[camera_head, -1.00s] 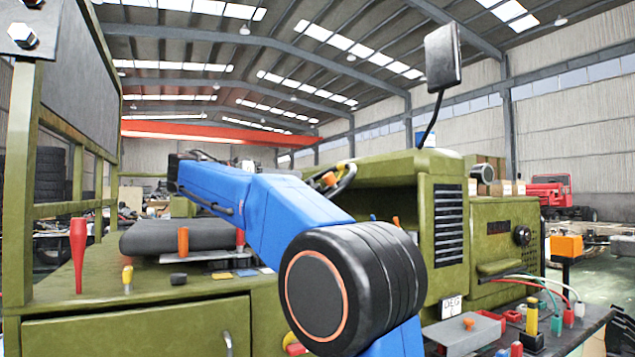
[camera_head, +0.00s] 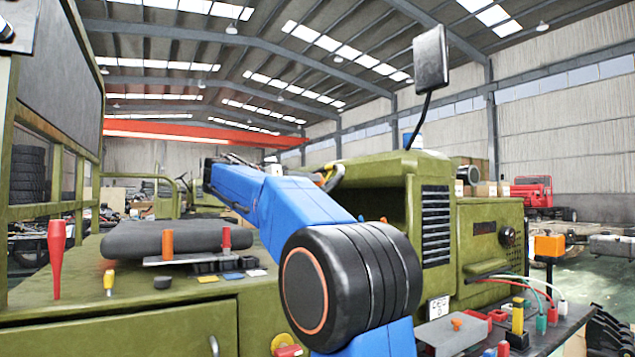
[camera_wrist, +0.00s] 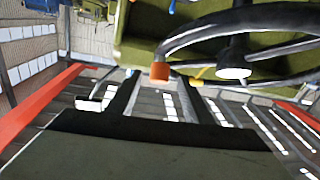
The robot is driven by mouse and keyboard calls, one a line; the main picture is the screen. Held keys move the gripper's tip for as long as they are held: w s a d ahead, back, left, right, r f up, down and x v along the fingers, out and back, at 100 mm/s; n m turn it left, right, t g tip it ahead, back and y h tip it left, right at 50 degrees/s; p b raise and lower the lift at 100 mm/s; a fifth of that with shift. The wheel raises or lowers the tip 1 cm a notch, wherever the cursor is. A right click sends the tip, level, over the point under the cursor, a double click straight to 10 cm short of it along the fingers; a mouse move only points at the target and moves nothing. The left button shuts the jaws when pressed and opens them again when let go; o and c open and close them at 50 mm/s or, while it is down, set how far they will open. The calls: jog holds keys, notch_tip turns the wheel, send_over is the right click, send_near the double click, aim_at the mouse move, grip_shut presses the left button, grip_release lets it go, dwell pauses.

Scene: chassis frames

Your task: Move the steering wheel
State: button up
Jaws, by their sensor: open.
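The steering wheel (camera_wrist: 288,79) is a dark ring with spokes and a pale-ended hub at the upper right of the wrist view, cut off by the frame edge. In the head view a dark curved piece, seemingly its rim (camera_head: 338,176), shows behind my blue arm; most of it is hidden. My gripper (camera_wrist: 160,88) shows in the wrist view as two dark fingers set apart, with no object held between them. An orange block (camera_wrist: 160,71) appears near the fingertips, close to the rim's left end. I cannot tell whether anything touches. The head view does not clearly show the gripper.
The olive vehicle body (camera_head: 410,190) stands behind my arm, with a mirror (camera_head: 431,58) on a stalk. Coloured cables (camera_head: 530,285) lie at right. Open air surrounds my arm above.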

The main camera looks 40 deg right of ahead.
jog(key=shift+s+d, duration=0.2)
jog(key=shift+d, duration=2.6)
grip_shut()
